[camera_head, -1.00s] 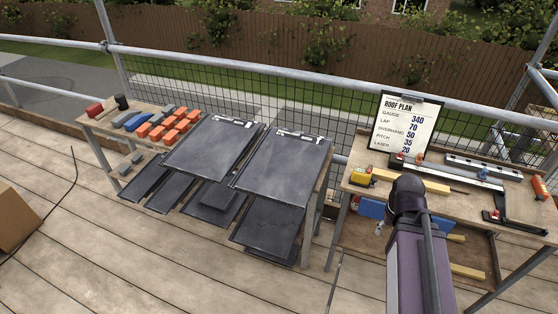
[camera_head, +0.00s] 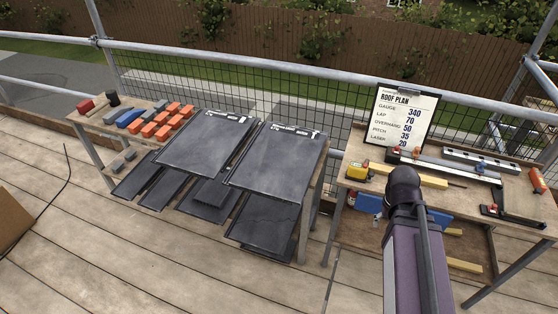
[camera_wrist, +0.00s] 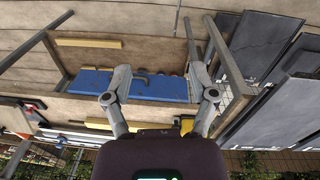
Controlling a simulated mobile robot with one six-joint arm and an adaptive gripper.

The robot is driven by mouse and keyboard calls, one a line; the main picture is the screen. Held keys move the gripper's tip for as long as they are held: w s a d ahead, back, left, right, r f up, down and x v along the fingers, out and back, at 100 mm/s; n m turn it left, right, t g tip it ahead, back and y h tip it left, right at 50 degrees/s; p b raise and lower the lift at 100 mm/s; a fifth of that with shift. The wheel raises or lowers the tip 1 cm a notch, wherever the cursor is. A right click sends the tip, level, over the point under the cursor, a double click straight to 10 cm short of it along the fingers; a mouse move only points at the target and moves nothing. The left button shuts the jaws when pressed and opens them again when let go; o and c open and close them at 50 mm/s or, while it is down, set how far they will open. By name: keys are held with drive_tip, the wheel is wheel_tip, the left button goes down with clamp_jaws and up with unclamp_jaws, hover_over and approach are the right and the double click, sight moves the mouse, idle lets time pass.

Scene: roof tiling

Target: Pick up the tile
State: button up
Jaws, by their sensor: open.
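Dark grey tiles lie on the sloped wooden rack in the head view. One large tile (camera_head: 208,143) is at the upper left of the rack and another large tile (camera_head: 277,158) is at its upper right. More dark tiles, such as the lower right one (camera_head: 262,222), lie on the level below. In the wrist view, tiles (camera_wrist: 250,45) show at the right edge. My gripper (camera_wrist: 160,97) is open and empty, its two fingers apart in front of the workbench. In the head view my arm hides the gripper. Which tile is meant, I cannot tell.
Orange blocks (camera_head: 160,122) and blue and grey blocks sit left of the tiles. The workbench (camera_head: 357,157) on the right bears a roof plan board (camera_head: 403,118), a yellow tool (camera_head: 358,171) and rails. A guard rail (camera_head: 270,70) runs behind.

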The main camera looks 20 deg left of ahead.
drive_tip(key=w+a+f+n+t+h+b, duration=0.35)
drive_tip(key=w+a+f+b, duration=0.2)
drive_tip(key=a+b, duration=0.45)
drive_tip(key=w+a+f+n+t+h+b, duration=0.35)
drive_tip(key=a+f+b, duration=0.35)
drive_tip(key=a+b, duration=0.25)
drive_tip(key=s+a+f+n+t+b, duration=0.1)
drive_tip(key=a+t+b, duration=0.4)
drive_tip(key=a, duration=0.9)
drive_tip(key=s+a+f+n+t+y+b, duration=0.1)
drive_tip(key=s+a+n+t+b, duration=0.3)
drive_tip(key=a+b, duration=0.5)
drive_tip(key=a+n+t, duration=0.1)
drive_tip(key=a, duration=0.4)
drive_tip(key=shift+s+a+f, duration=0.15)
drive_tip(key=shift+s+f, duration=0.05)
drive_tip(key=shift+f, duration=0.2)
drive_tip(key=shift+w, duration=0.1)
drive_tip(key=x, duration=0.8)
drive_tip(key=shift+w, duration=0.2)
